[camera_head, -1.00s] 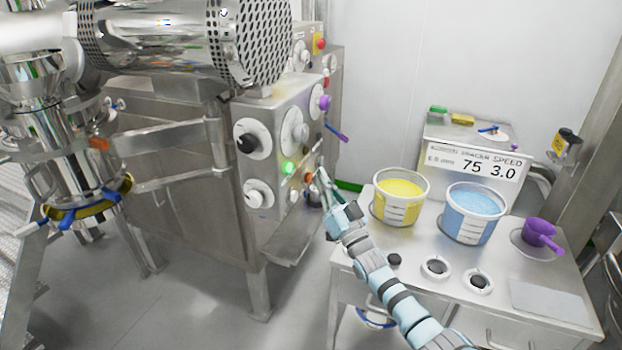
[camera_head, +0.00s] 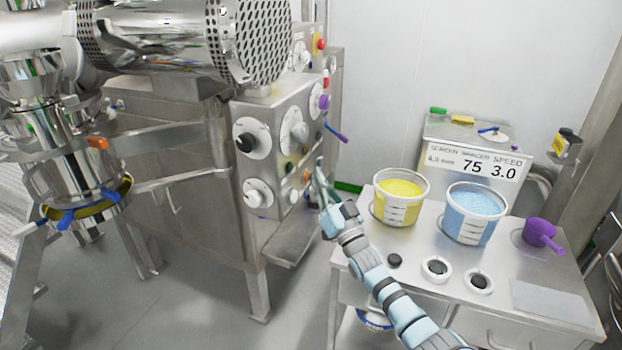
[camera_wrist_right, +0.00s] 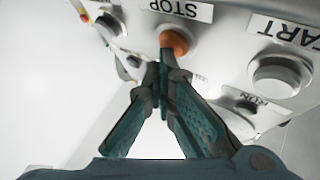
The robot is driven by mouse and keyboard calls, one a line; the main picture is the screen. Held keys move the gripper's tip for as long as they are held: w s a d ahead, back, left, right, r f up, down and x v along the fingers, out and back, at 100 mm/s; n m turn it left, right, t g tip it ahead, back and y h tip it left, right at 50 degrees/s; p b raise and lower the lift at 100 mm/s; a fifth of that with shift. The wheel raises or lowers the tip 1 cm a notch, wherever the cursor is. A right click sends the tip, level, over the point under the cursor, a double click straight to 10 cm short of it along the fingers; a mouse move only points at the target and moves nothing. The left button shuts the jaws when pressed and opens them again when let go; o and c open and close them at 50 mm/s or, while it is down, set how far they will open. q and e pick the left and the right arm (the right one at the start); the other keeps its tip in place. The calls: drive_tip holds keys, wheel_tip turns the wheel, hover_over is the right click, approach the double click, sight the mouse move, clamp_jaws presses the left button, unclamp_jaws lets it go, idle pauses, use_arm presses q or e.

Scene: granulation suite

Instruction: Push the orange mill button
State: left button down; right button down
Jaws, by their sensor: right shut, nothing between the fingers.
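The orange mill button (camera_head: 307,175) is on the side of the steel mill cabinet's control panel. It shows larger in the right wrist view (camera_wrist_right: 174,41), beside a label reading STOP. My right gripper (camera_head: 320,170) is shut and empty. In the right wrist view its fingertips (camera_wrist_right: 165,62) are together against the lower edge of the orange button and appear to touch it. How far the button is pressed in cannot be told. The small lamp (camera_head: 289,167) on the panel's front looks dark. My left gripper is not in view.
A grey button (camera_wrist_right: 276,75) by a START label is close to the right fingers. A bench on the right bears a yellow-filled bucket (camera_head: 400,207), a blue-filled bucket (camera_head: 470,229) and a purple scoop (camera_head: 540,232).

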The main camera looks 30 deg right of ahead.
drive_tip(key=shift+s+d+p, duration=0.5)
drive_tip(key=shift+s+d, duration=0.05)
drive_tip(key=shift+s, duration=0.15)
drive_tip(key=s+d+p, duration=0.1)
drive_tip(key=s, duration=0.1)
drive_tip(key=s+d+p, duration=0.1)
drive_tip(key=s, duration=0.1)
drive_tip(key=shift+d, duration=0.4)
idle(0.7)
